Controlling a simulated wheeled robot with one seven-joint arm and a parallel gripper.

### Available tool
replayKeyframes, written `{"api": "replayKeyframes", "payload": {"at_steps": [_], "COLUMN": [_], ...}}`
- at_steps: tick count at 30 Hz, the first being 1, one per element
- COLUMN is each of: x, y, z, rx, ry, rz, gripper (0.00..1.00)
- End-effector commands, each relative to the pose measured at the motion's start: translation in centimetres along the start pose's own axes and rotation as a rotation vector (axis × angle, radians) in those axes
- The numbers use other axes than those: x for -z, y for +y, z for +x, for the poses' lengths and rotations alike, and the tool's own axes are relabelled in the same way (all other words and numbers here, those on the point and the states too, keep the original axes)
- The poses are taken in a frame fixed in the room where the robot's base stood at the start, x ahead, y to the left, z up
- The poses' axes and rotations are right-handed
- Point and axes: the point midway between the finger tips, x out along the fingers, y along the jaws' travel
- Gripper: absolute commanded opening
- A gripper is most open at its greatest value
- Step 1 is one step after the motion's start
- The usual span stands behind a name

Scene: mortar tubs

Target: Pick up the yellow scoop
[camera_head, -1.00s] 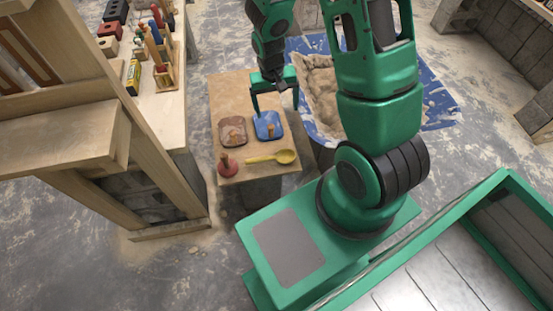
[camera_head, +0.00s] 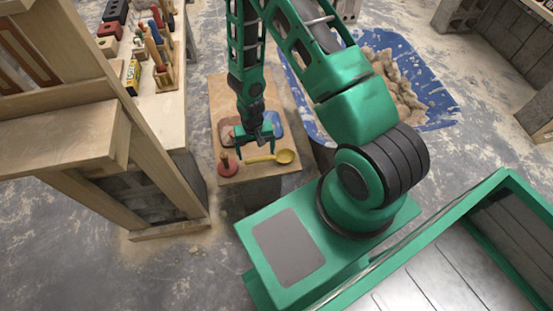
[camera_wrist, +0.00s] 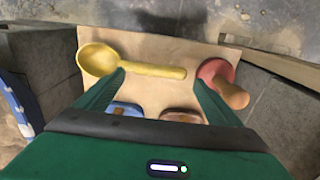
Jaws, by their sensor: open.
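The yellow scoop (camera_head: 284,157) lies on the wooden board (camera_head: 200,174) near its front edge. Its bowl is on the right in the head view and on the left in the wrist view (camera_wrist: 99,58). My gripper (camera_head: 256,157) is open, above the scoop's handle, with the fingers pointing down. In the wrist view its two fingers (camera_wrist: 160,82) stand apart, with the handle (camera_wrist: 155,71) showing between and beyond them. I cannot tell how far above the handle the fingertips are.
A red disc tool with a wooden knob (camera_head: 228,163) stands beside the handle's end, close to one finger. A blue float (camera_head: 278,123) and a brown float (camera_head: 226,130) lie behind, partly hidden by my arm. A workbench (camera_head: 160,110) stands at left.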

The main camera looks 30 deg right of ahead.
Motion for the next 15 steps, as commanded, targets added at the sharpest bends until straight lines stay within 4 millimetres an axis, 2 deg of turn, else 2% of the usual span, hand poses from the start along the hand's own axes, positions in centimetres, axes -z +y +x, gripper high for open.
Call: {"api": "replayKeyframes", "payload": {"at_steps": [8, 15], "x": [-0.1, -0.1], "y": [0.1, 0.1], "z": [1.6, 4.6], "rx": [-0.001, -0.001], "ry": [-0.002, -0.002], "rz": [0.000, -0.001], "gripper": [0.88, 0.88]}}
